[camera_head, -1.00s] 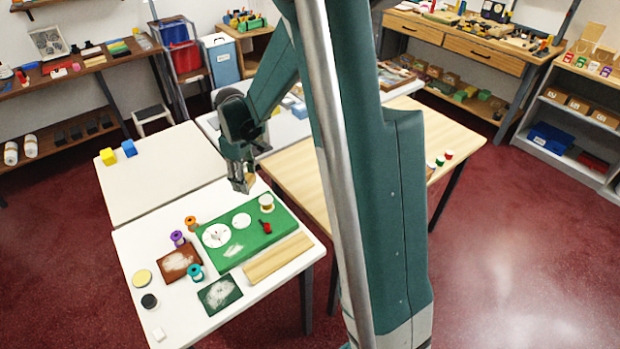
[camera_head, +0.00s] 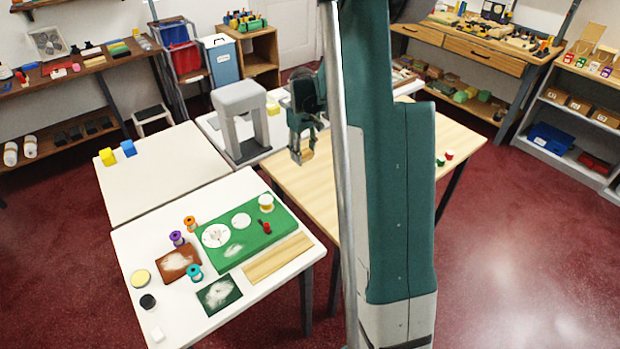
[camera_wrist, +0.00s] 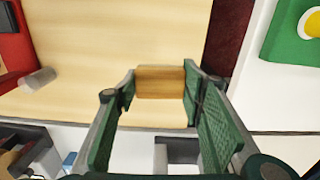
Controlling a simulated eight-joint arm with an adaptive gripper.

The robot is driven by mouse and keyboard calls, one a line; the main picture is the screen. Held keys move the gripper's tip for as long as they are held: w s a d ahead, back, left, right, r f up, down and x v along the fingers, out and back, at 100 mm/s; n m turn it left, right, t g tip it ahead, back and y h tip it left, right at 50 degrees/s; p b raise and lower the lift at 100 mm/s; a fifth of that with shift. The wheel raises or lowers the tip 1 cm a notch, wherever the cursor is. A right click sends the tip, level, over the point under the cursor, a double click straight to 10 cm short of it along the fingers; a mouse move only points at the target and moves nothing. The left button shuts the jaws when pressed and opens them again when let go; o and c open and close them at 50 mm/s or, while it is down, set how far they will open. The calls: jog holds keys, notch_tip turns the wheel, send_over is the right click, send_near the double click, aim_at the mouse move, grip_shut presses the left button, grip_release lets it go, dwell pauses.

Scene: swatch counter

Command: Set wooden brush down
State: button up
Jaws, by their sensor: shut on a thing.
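The wooden brush (camera_wrist: 160,82) shows in the wrist view as a tan wooden block between the two green fingers of my gripper (camera_wrist: 158,90). The gripper is shut on it. In the head view my gripper (camera_head: 301,150) hangs pointing down, with a small tan part of the brush (camera_head: 306,156) at its tips. Both are over the left part of the light wooden table (camera_head: 290,180). I cannot tell how high the brush is above the tabletop. The brush's bristles are not visible.
A grey arch-shaped stand (camera_head: 241,110) is left of my gripper on a white table. A white table (camera_head: 190,325) in front holds a green board (camera_head: 245,250), spools, and several small items. The wooden surface below the gripper looks clear. My arm hides part of the wooden table.

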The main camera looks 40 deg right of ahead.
jog(key=shift+s+d+f+m, duration=0.1)
jog(key=shift+s+d+m, duration=0.05)
jog(key=shift+d, duration=0.5)
jog(key=shift+s+d+f+m, duration=0.1)
jog(key=shift+d+m, duration=0.05)
jog(key=shift+d, duration=0.45)
send_over(310, 176)
jog(key=shift+s+a+f+b, duration=0.1)
jog(key=shift+f+b, duration=0.1)
jog(key=shift+f, duration=1.35)
jog(key=shift+s+f+b, duration=0.1)
jog(key=shift+f+b, duration=0.1)
jog(key=shift+f, duration=1.35)
jog(key=shift+f, duration=0.1)
jog(key=shift+f, duration=1.75)
jog(key=shift+f+b, duration=0.15)
jog(key=shift+b, duration=0.25)
jog(key=o, duration=0.9)
jog(key=shift+r, duration=0.2)
